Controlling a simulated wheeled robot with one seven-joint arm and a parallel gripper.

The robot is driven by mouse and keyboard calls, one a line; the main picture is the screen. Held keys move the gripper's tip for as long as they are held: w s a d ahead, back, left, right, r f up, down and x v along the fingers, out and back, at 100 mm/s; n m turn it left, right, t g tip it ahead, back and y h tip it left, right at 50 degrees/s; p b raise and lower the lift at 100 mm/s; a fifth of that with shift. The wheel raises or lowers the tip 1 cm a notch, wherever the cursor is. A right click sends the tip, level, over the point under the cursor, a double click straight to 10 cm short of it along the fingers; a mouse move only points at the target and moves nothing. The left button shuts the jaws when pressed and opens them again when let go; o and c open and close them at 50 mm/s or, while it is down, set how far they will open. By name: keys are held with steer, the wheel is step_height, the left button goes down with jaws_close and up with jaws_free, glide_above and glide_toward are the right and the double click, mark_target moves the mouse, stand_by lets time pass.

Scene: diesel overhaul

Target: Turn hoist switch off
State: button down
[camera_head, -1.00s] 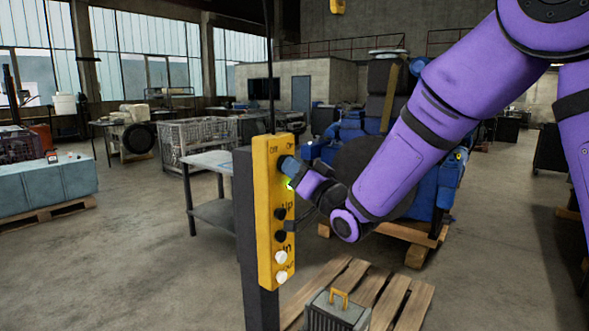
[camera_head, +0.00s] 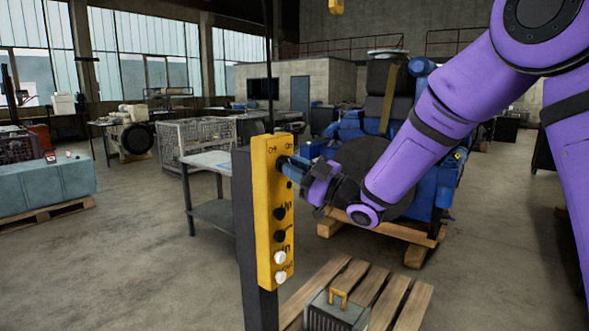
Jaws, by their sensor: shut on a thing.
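The yellow hoist control box (camera_head: 265,222) stands upright on a dark post, left of my arm. My gripper (camera_head: 285,165) is at the upper right of the box face, at the height of the switch. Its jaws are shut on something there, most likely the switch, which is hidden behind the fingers.
A pallet (camera_head: 385,298) with a grey yellow-handled box (camera_head: 337,311) lies at the lower right. A blue engine (camera_head: 433,190) on a pallet stands behind my arm. A grey table (camera_head: 214,163) stands behind the post.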

steer(key=shift+n+g, duration=1)
steer(key=shift+n, duration=1.2)
steer(key=c, duration=1.1)
jaws_free()
steer(key=v, duration=1)
steer(key=shift+s+d+f, duration=0.1)
steer(key=shift+d, duration=0.3)
